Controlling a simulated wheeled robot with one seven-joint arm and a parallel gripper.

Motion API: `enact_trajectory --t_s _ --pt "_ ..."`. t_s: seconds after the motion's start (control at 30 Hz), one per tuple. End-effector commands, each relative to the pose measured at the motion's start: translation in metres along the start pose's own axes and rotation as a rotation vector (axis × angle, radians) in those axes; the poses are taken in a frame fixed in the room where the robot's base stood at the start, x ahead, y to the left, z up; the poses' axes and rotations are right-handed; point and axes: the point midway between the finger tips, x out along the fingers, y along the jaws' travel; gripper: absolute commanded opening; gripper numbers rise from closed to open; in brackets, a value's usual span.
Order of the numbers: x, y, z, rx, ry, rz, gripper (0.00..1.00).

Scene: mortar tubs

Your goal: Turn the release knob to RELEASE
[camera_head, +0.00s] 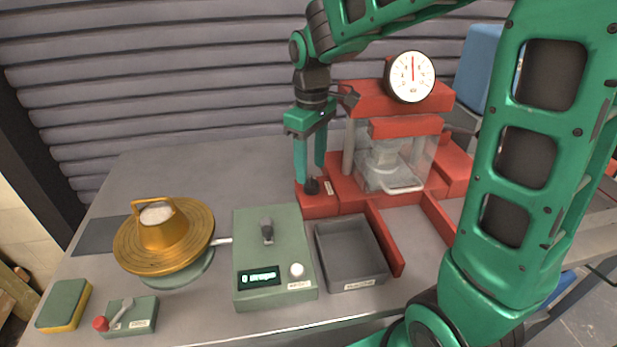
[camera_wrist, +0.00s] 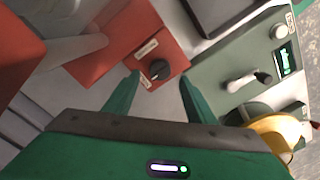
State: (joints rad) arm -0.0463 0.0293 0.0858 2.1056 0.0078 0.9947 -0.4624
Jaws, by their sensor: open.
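The release knob (camera_head: 312,187) is a small black knob on a red block (camera_head: 318,206) at the front left foot of the red press. In the wrist view the knob (camera_wrist: 160,69) has a pale label on either side; their words are too small to read, so I cannot tell its setting. My gripper (camera_head: 311,174) is open and points down over the knob. In the wrist view its two green fingers (camera_wrist: 161,80) stand apart with the knob between and slightly beyond their tips. Nothing is held, and I see no clear contact.
The red press (camera_head: 375,98) carries a round dial gauge (camera_head: 410,77) and a clear guard. A grey tray (camera_head: 352,255), a green control box (camera_head: 273,283) with a toggle, and a brass flow table (camera_head: 165,240) stand left and in front.

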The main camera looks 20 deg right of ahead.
Motion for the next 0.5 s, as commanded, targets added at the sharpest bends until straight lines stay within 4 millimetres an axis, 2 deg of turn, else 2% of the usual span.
enact_trajectory --t_s 0.2,0.5 --pt "0.032 0.001 0.001 0.002 -0.003 -0.001 0.51" --pt "0.045 0.001 0.001 0.002 0.001 0.001 0.51"
